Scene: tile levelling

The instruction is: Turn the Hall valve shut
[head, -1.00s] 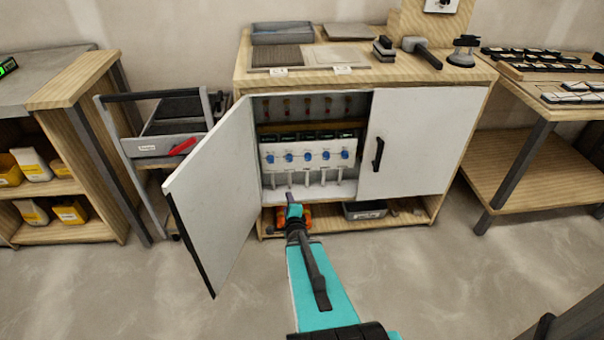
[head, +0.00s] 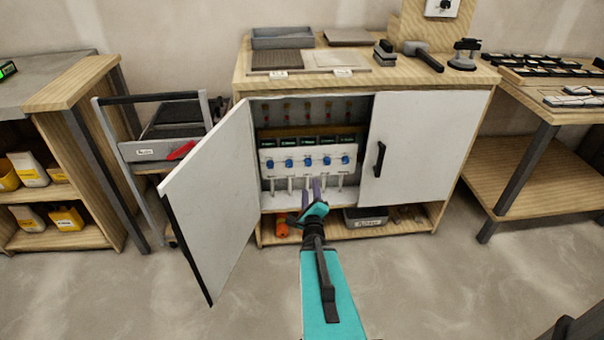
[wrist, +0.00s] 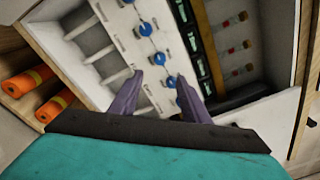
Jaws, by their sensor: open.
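The blue valve knobs (head: 309,161) sit in a row on a white manifold panel (head: 268,168) inside the open cabinet. Dark labels (head: 309,143) stand above them, too small to read, so I cannot tell which knob is Hall. In the wrist view several blue knobs (wrist: 161,58) run along the tilted panel. My gripper (head: 311,187) is in front of the cabinet, below the knob row. In the wrist view its two purple fingers (wrist: 158,92) are apart with nothing between them. The fingertips are near knobs at the panel's lower end; contact cannot be told.
The left cabinet door (head: 212,195) stands open toward me; the right door (head: 408,150) is shut. Orange cylinders (wrist: 28,82) and a grey bin (head: 366,217) lie on the lower shelf. A grey trolley (head: 150,152) stands left. The floor in front is clear.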

